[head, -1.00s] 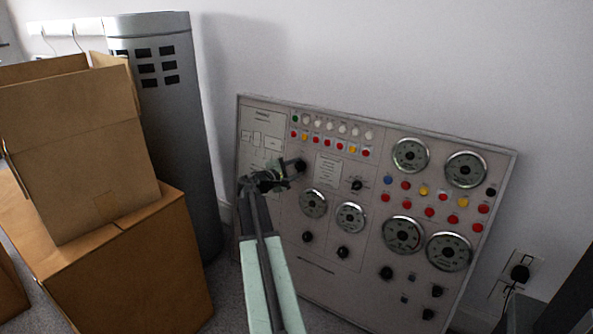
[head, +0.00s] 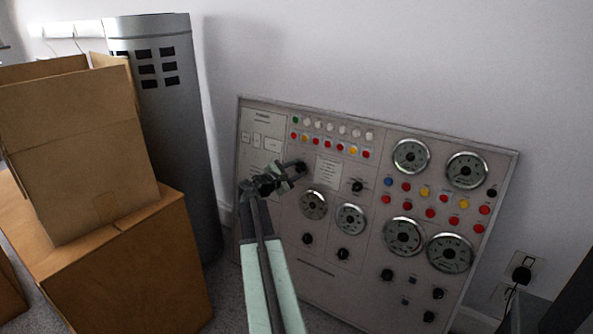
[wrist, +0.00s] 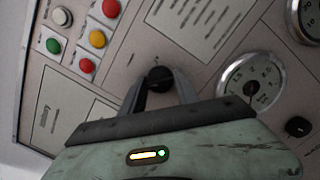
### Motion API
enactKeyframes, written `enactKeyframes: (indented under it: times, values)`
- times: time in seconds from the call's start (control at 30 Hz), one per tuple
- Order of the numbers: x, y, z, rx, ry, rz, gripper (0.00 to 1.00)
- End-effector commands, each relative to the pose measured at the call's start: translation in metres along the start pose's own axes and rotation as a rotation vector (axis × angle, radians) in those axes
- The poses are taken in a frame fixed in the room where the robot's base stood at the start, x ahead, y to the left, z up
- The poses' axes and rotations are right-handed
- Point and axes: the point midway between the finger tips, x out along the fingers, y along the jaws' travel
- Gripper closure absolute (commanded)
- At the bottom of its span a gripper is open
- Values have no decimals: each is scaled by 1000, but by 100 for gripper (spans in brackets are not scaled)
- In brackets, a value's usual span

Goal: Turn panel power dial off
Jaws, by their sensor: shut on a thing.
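The control panel (head: 330,275) leans against the wall, with gauges, coloured buttons and black dials on its face. My gripper (head: 293,167) reaches its upper left part. In the wrist view, my gripper (wrist: 158,84) has its two fingers around a black dial (wrist: 159,74) and is shut on it. The dial's lower part is hidden between the fingers. In the head view this dial (head: 301,166) is partly covered by my gripper. Its pointer direction cannot be read.
A round gauge (wrist: 250,84) is close to the right of my gripper in the wrist view. Cardboard boxes (head: 125,270) and a grey cylinder (head: 185,130) stand left of the panel. A wall outlet (head: 521,274) with a plug is at the right.

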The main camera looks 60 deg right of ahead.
Motion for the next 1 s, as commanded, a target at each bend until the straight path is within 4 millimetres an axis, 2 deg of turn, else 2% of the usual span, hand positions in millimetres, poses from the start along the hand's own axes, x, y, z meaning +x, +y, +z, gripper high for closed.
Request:
enactKeyframes:
  times: [0.13,0.17,0.2,0.23,0.53,0.67,0.77,1.0]
  values:
    - [-1,-1,-1,2,2,-2,100]
    - [-1,-1,-1,2,2,-2,60]
    - [-1,-1,-1,2,1,-2,49]
    - [-1,-1,-1,1,1,-2,42]
    - [0,0,0,1,0,-1,42]
    - [-8,0,0,1,1,0,42]
    - [-22,0,1,1,1,0,42]
    - [-69,-1,1,1,2,0,42]
